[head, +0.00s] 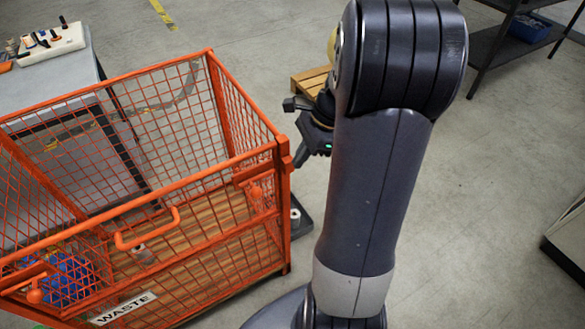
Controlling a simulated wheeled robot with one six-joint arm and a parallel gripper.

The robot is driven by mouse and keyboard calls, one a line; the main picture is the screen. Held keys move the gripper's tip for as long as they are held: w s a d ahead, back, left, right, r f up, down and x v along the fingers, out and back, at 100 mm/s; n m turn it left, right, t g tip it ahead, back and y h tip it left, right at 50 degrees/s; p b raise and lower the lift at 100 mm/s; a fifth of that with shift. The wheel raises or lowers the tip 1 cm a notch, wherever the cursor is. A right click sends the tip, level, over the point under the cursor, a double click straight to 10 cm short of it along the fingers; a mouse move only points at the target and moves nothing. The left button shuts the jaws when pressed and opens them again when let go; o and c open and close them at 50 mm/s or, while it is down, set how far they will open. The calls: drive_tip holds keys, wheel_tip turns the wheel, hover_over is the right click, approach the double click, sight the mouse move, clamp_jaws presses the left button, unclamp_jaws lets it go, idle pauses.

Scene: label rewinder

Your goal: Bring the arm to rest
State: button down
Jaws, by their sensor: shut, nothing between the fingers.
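My arm stands upright right of the middle in the head view and bends over at the top. My gripper (303,155) shows to the left of the arm, at the right side of the orange waste cage. Its fingers are shut and I see nothing held between them. Part of the wrist is hidden behind the arm. In the picture the fingertips lie close to the cage's right corner post; I cannot tell whether they touch it.
The orange mesh waste cage (150,197) fills the left, with a few items on its wooden floor. A grey table (75,75) stands behind it. A wooden pallet (308,82) lies behind the arm. A dark shelf (490,45) stands at the top right.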

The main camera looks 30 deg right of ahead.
drive_tip(key=shift+d+r, duration=0.15)
drive_tip(key=shift+r, duration=0.15)
drive_tip(key=shift+f, duration=0.1)
